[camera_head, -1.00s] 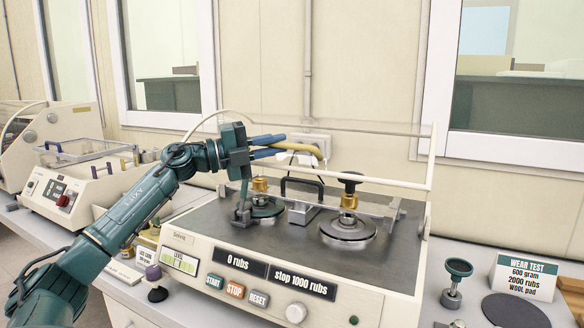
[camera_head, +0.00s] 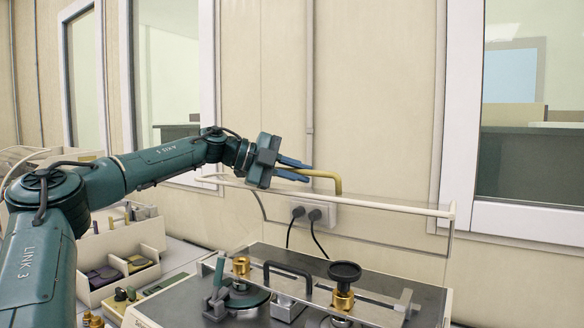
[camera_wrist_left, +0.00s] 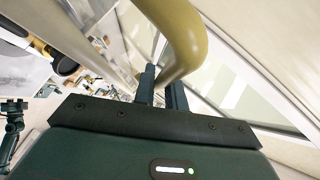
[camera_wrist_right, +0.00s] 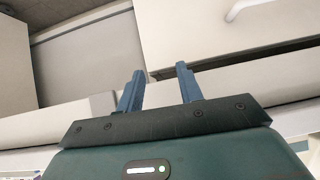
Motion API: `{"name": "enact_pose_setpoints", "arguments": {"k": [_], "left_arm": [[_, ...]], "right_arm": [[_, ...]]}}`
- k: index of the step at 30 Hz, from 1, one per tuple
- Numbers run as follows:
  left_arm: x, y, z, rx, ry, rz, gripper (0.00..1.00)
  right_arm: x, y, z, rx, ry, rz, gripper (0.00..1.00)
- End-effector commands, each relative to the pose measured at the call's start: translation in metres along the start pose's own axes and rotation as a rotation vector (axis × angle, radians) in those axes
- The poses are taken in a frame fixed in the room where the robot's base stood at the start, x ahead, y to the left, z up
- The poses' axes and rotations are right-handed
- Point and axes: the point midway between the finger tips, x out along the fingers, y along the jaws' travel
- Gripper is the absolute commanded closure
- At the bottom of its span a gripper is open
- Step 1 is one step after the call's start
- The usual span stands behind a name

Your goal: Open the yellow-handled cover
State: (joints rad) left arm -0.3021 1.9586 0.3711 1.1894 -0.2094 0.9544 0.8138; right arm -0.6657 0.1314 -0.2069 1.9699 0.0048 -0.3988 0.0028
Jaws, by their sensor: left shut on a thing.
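The yellow handle (camera_head: 328,175) is a bent bar above the white rail (camera_head: 380,206) of the cover's clear panel (camera_head: 375,232), which stands raised over the back of the tester. My left gripper (camera_head: 304,170) is shut on the yellow handle, near the end away from its bend. In the left wrist view the handle (camera_wrist_left: 187,40) passes in front of and between the blue fingers (camera_wrist_left: 160,80). My right gripper (camera_wrist_right: 157,82) shows only in its own wrist view, with its fingers apart and nothing between them.
The tester's dark top (camera_head: 385,288) carries a black handle (camera_head: 290,270) and brass weights (camera_head: 343,300). A wall outlet (camera_head: 310,214) with two plugs is behind the clear panel. A divided box (camera_head: 125,265) stands at left. Near my right gripper are pale panels (camera_wrist_right: 90,55).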

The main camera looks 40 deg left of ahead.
Motion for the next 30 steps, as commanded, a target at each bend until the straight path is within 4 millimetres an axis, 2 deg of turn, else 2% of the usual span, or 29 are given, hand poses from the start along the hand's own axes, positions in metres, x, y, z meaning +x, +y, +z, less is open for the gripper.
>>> {"name": "enact_pose_setpoints", "arguments": {"k": [7,21,22,30], "left_arm": [[0.0091,-0.0024,0.0101,-0.002,-0.003,0.008,1.00],[0.0106,-0.0019,0.0126,-0.001,-0.004,0.008,1.00],[0.0106,-0.0018,0.0126,-0.001,-0.005,0.008,0.86],[0.0100,-0.0035,0.0118,0.000,-0.003,0.005,0.66]], "right_arm": [[-0.0010,0.0003,-0.0010,-0.012,-0.010,-0.002,0.64],[0.0009,0.0019,-0.0049,-0.023,-0.002,-0.004,0.64],[0.0008,0.0019,-0.0050,-0.023,-0.002,-0.004,0.64],[0.0000,0.0015,-0.0049,-0.022,-0.002,-0.005,0.64]]}}
